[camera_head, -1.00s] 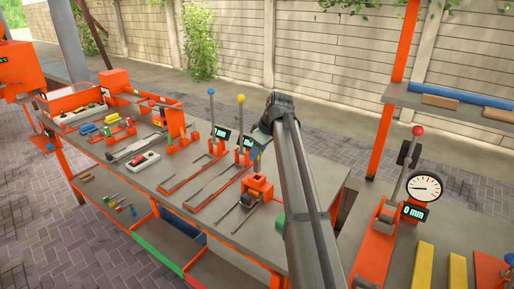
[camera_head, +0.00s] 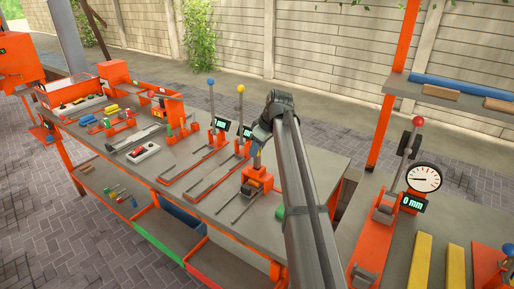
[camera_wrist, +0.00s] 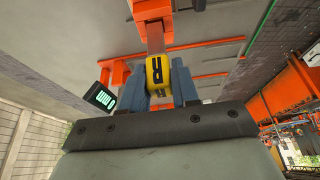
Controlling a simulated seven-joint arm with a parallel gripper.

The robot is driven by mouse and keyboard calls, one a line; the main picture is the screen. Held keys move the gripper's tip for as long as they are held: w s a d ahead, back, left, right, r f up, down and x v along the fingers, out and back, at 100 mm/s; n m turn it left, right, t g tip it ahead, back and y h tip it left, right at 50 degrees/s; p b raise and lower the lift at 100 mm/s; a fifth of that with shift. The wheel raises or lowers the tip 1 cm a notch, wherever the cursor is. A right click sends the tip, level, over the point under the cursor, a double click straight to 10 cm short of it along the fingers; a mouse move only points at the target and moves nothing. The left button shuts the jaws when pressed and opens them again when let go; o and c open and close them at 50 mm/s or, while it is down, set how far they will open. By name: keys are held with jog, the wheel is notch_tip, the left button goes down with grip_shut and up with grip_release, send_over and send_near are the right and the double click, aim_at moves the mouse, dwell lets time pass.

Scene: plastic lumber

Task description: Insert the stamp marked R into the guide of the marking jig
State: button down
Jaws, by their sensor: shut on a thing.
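The stamp marked R (camera_wrist: 157,72) has a yellow grip with a black R and a brownish-grey shank, seen in the wrist view. My gripper (camera_wrist: 159,90) is shut on the yellow grip between its two blue-grey fingers. The shank points to the orange marking jig (camera_wrist: 150,9) at the top of that view. In the head view, my gripper (camera_head: 257,156) is directly above the orange jig (camera_head: 258,180) on the bench, very close to it. The stamp is mostly hidden there, and I cannot tell whether its tip is inside the guide.
The grey bench (camera_head: 222,213) holds lever stations with blue and yellow knobs left of the jig. A green item (camera_head: 280,212) lies right of it, beside my arm. A second bench with a dial gauge (camera_head: 423,178) and yellow bars (camera_head: 421,262) stands at right.

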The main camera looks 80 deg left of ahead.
aim_at(259, 155)
jog(key=shift+f, duration=2.4)
dwell(1.2)
jog(key=c, duration=0.8)
grip_release()
jog(key=v, duration=1.3)
jog(key=shift+d+r, duration=0.1)
jog(key=shift+r, duration=0.35)
jog(key=shift+s, duration=0.1)
